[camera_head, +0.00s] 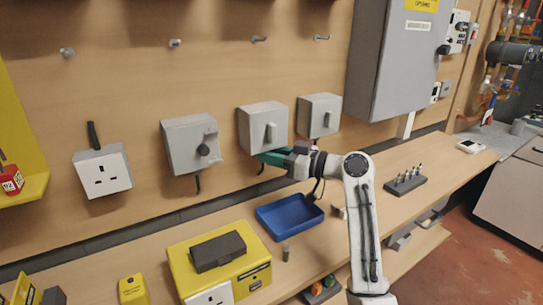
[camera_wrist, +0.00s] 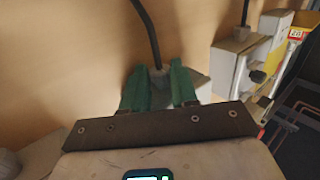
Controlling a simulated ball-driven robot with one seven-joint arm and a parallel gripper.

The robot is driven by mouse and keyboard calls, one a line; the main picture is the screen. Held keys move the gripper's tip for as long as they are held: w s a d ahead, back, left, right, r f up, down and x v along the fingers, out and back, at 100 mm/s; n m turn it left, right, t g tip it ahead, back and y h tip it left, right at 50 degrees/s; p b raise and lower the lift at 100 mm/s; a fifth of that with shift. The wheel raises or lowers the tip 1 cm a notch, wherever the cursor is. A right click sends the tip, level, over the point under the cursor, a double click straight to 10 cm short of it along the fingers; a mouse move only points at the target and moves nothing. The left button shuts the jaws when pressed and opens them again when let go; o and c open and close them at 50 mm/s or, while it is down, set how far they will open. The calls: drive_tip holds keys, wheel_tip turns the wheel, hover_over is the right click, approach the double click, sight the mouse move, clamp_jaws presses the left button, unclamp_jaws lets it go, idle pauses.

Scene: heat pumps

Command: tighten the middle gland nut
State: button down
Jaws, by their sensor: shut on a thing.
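My gripper (camera_head: 272,157), with green fingers, is just under this box. In the wrist view, my gripper (camera_wrist: 160,88) is shut on a small grey gland nut (camera_wrist: 158,76) with a black cable (camera_wrist: 146,30) running out of it. In the head view the nut is hidden behind the fingers.
A wooden bench below bears a blue tray (camera_head: 268,209), a yellow case (camera_head: 180,262) and a dark rack (camera_head: 405,186) of small parts. A large grey cabinet (camera_head: 392,60) is on the wall at upper right.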

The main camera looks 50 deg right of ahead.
drive_tip(key=c, duration=0.9)
unclamp_jaws()
drive_tip(key=shift+o, duration=0.2)
drive_tip(key=b+v, duration=0.1)
drive_tip(key=v, duration=0.9)
drive_tip(key=shift+s, duration=0.4)
drive_tip(key=shift+d, duration=0.1)
